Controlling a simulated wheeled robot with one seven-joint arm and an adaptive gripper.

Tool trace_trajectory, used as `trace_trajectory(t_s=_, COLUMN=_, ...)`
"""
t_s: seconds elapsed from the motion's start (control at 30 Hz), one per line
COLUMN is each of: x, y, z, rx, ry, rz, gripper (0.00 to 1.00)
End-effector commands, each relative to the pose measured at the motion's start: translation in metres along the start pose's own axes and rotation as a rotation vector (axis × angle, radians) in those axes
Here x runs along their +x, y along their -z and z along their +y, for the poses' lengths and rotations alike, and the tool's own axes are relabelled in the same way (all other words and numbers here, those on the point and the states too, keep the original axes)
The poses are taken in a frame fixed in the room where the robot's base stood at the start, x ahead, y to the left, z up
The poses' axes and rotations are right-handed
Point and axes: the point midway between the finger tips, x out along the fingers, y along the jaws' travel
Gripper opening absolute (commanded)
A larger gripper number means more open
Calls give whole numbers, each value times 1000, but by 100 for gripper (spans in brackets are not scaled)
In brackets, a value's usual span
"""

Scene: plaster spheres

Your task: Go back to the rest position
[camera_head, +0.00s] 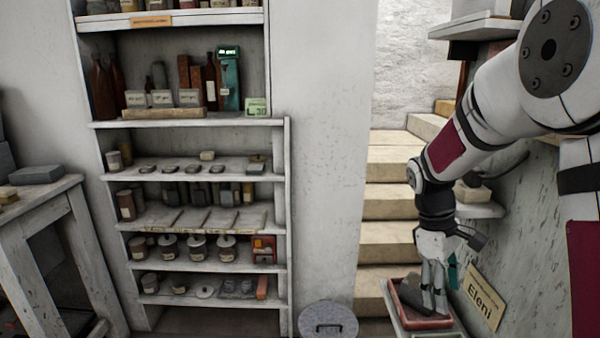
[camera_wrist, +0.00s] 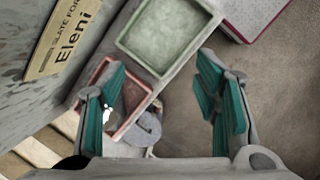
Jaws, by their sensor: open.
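My gripper (camera_head: 434,300) points down at the lower right of the head view, over a reddish tray (camera_head: 408,318). In the wrist view my gripper (camera_wrist: 163,92) has its two teal-padded fingers wide apart, with nothing held between them. The reddish tray (camera_wrist: 135,122) lies below the left finger, which partly hides its inside. A small white thing (camera_wrist: 107,114) shows beside the left finger; I cannot tell what it is. No plaster sphere can be clearly made out.
A green tray (camera_wrist: 168,32) sits beside the reddish one. A sign reading "Eleni" (camera_head: 484,297) leans at the right wall, close to my gripper. A wall shelf (camera_head: 480,210) is near my arm. Shelves (camera_head: 200,215) stand left; a round lid (camera_head: 327,318) is at bottom centre.

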Motion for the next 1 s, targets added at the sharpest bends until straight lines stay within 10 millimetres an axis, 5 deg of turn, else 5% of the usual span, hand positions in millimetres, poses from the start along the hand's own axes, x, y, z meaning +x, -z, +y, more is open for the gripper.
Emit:
trace_trajectory(t_s=0.17, x=-33, y=-21, z=-22, rx=81, ry=-14, rz=69, gripper=56)
trace_trajectory(t_s=0.5, x=-97, y=-85, z=-97, rx=324, ry=-25, rz=277, gripper=56)
trace_trajectory(t_s=0.7, x=-114, y=-123, z=-144, rx=461, ry=-17, rz=400, gripper=56)
trace_trajectory(t_s=1.0, x=-113, y=-164, z=-202, rx=635, ry=14, rz=559, gripper=56)
